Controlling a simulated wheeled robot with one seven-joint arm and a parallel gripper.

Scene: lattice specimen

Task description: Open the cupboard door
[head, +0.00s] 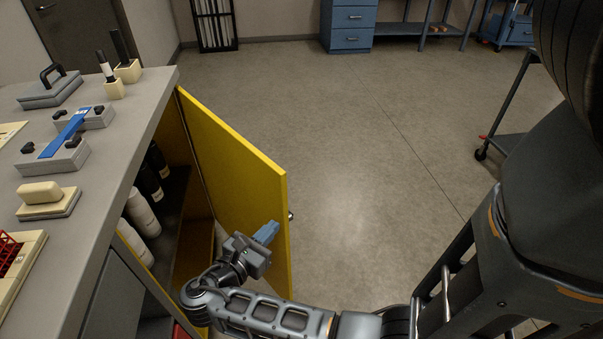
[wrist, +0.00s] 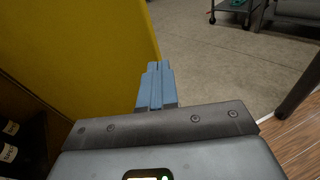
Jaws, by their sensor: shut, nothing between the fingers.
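The yellow cupboard door (head: 232,170) stands wide open, swung out from the grey bench on the left. Its small knob (head: 291,215) shows on the outer face near the free edge. My gripper (head: 267,232) is shut and empty, at the inner side of the door near its free edge. In the wrist view the blue fingers (wrist: 159,84) are together, with the door (wrist: 85,45) to their left. Whether the fingers touch the door I cannot tell. Inside the cupboard, white bottles (head: 142,212) and dark bottles (head: 150,178) stand on a shelf.
The bench top (head: 100,150) carries several blocks and fixtures, including a blue bar (head: 66,132) and a red rack (head: 10,250). The floor (head: 370,130) right of the door is clear. A dark cart (head: 505,145) stands at the right, and blue drawers (head: 350,25) at the back.

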